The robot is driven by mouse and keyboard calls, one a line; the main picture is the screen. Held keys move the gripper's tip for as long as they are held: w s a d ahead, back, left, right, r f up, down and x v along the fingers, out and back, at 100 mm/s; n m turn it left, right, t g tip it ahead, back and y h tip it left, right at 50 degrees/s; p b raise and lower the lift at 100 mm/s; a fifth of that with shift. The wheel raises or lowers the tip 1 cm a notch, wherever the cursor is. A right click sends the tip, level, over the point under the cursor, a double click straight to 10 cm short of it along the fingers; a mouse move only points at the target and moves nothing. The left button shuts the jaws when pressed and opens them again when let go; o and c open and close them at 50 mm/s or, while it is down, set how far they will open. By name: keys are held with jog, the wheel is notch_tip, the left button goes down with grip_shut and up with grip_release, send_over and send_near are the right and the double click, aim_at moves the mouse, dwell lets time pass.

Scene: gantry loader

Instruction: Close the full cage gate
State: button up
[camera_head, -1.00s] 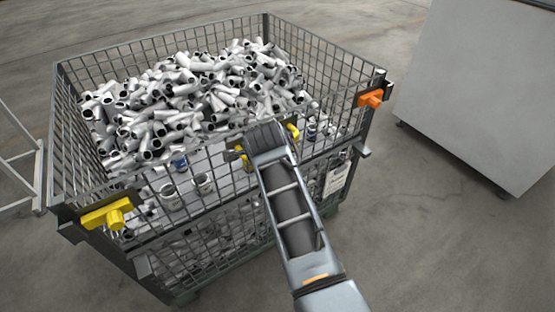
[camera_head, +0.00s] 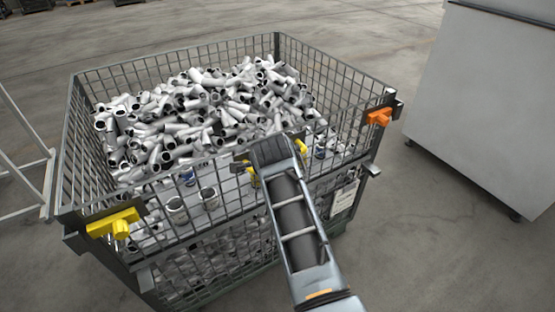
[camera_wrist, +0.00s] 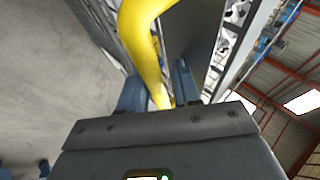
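The mesh cage (camera_head: 175,52) is heaped with grey-white pipe fittings (camera_head: 215,100). Its front gate (camera_head: 215,225) stands roughly upright between the corner posts; whether it is flush with them is hard to tell. A yellow latch (camera_head: 112,223) is at the left front corner and an orange latch (camera_head: 380,117) at the right. My gripper (camera_head: 268,150) is at the gate's top middle, over the yellow handle (camera_head: 301,147). In the wrist view the handle (camera_wrist: 148,50) runs between my two blue fingers (camera_wrist: 160,92), which sit close on either side of it. Finger contact is partly hidden.
A large grey cabinet (camera_head: 480,100) stands on the right, apart from the cage. A white tube frame (camera_head: 25,180) is close to the cage's left side. Bare concrete floor lies at the front right (camera_head: 430,250).

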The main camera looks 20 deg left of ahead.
jog(key=v, duration=0.7)
jog(key=shift+s+r, duration=0.25)
jog(key=shift+s, duration=0.05)
jog(key=shift+d+f, duration=0.1)
jog(key=shift+d, duration=0.05)
